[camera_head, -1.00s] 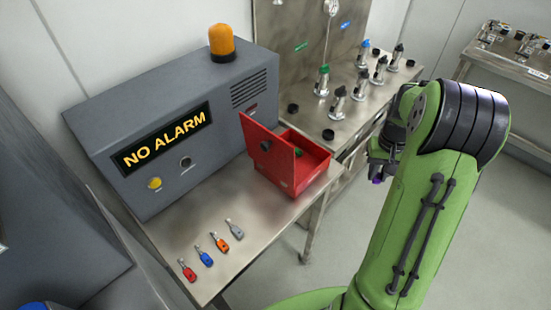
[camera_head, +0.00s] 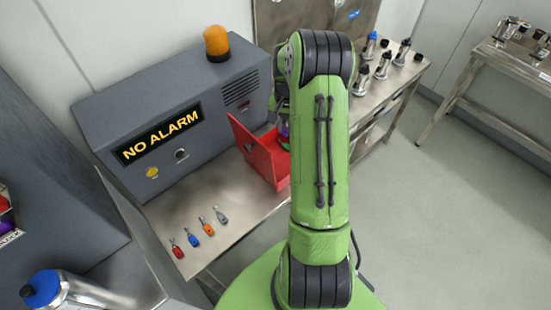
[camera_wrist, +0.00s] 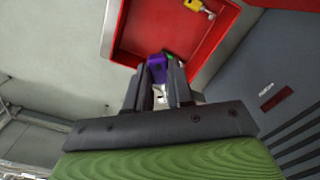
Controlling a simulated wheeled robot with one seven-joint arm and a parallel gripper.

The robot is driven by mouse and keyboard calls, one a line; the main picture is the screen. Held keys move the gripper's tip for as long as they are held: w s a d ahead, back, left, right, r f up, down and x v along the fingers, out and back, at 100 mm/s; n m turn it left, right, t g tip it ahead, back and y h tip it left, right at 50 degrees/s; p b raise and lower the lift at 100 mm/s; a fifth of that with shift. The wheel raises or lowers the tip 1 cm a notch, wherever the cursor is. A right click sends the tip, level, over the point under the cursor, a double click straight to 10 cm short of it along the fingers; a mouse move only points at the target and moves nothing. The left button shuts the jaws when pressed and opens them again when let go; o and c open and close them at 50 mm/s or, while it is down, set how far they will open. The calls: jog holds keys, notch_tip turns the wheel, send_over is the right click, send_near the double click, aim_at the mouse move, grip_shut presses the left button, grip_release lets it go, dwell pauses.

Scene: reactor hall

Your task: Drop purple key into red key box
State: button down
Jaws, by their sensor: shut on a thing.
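My gripper (camera_wrist: 160,82) is shut on the purple key (camera_wrist: 157,68) in the wrist view, with the key's purple head between the fingertips. The red key box (camera_wrist: 133,45) is open, and the key overlaps its near edge in that view. A yellow item (camera_wrist: 196,6) and a partly hidden green item show inside it. In the head view, the red key box (camera_head: 262,158) stands on the metal table with its lid raised. My arm hides its right part. A bit of purple (camera_head: 284,130) shows at the gripper, above the box. The height gap cannot be told.
Red (camera_head: 177,248), blue (camera_head: 193,237), orange (camera_head: 207,226) and grey (camera_head: 220,215) keys lie on the table left of the box. The grey alarm console (camera_head: 172,125) with its orange lamp (camera_head: 217,43) stands behind. A bench with several valves (camera_head: 382,66) is at the right.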

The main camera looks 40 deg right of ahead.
notch_tip(320, 180, down, 5)
jog(key=shift+r+b, duration=0.15)
jog(key=shift+b, duration=0.95)
jog(key=shift+r, duration=0.1)
jog(key=c, duration=0.9)
grip_release()
jog(key=shift+r, duration=0.1)
notch_tip(320, 180, up, 16)
jog(key=shift+f, duration=0.2)
